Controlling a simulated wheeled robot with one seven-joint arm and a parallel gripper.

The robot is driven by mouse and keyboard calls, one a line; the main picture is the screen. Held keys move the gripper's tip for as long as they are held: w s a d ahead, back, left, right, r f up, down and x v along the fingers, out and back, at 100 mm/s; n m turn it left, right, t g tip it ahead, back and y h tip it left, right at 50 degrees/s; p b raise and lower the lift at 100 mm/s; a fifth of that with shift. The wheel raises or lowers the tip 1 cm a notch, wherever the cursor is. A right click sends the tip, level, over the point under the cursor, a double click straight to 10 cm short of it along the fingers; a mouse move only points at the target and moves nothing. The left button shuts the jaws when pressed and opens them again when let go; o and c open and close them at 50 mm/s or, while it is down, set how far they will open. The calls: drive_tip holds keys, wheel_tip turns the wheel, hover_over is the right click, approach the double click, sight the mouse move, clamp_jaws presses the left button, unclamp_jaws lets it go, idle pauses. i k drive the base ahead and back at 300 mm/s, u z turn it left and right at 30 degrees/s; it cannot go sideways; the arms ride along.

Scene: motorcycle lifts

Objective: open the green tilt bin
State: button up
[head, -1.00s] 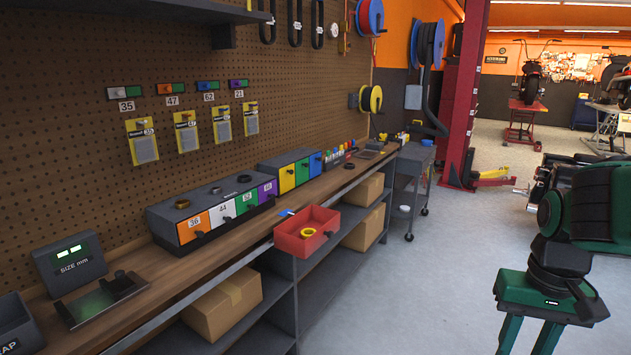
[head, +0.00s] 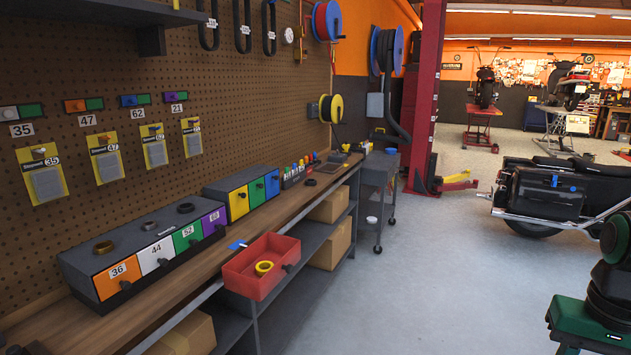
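Two green bin fronts show on the bench. One (head: 264,190) is the middle front of the far grey unit, between yellow and blue, with a dark knob; it looks closed. The other, a green front marked 52 (head: 187,236), is in the near grey unit between white and purple and also looks closed. I cannot tell for certain which is the tilt bin. My green gripper (head: 575,348) is at the lower right, over the floor, well away from both. Its fingers are almost wholly cut off by the bottom edge, and nothing held shows.
A red open tray (head: 255,285) with a yellow ring (head: 264,268) sticks out at the bench's front edge. A grey cart (head: 376,178) is past the bench end. A black motorcycle (head: 550,195) stands right. The floor between is clear.

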sight(255, 189)
drive_tip(key=z, duration=0.1)
drive_tip(key=i, duration=1.5)
drive_tip(key=u, duration=0.35)
